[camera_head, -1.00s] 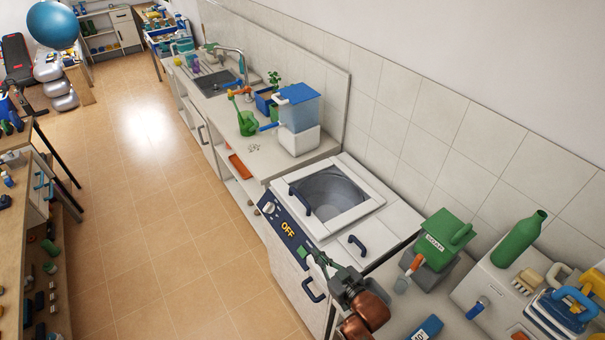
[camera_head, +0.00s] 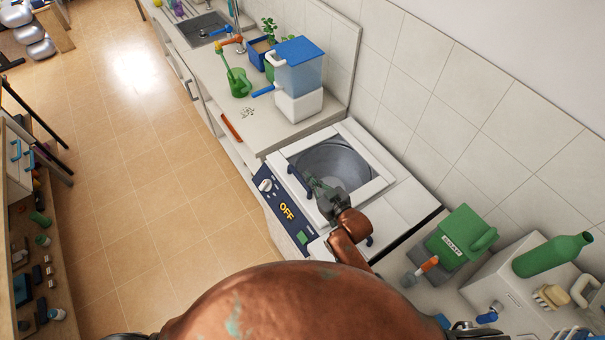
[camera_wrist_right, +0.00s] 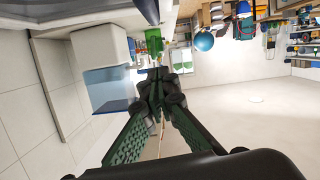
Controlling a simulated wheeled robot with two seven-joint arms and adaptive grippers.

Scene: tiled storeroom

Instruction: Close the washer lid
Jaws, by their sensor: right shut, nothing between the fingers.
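The white washer (camera_head: 405,215) stands at the end of the counter, its panel (camera_head: 285,208) reading OFF. The round grey drum (camera_head: 335,165) shows through the square white frame on top. I cannot tell whether a clear pane covers it. A dark blue handle (camera_head: 299,182) sits on the frame's front side. Another dark handle, on the white top section to the right, is partly hidden by my arm. My right gripper (camera_head: 309,179) is shut and empty, over the frame's front edge beside the front handle; contact is unclear. It also shows in the wrist view (camera_wrist_right: 157,78). My left gripper is not in view.
A blue-topped dispenser (camera_head: 298,80) and green watering can (camera_head: 238,83) stand on the counter beyond the washer. The tiled floor at left is clear. My copper-coloured arm covers the bottom centre.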

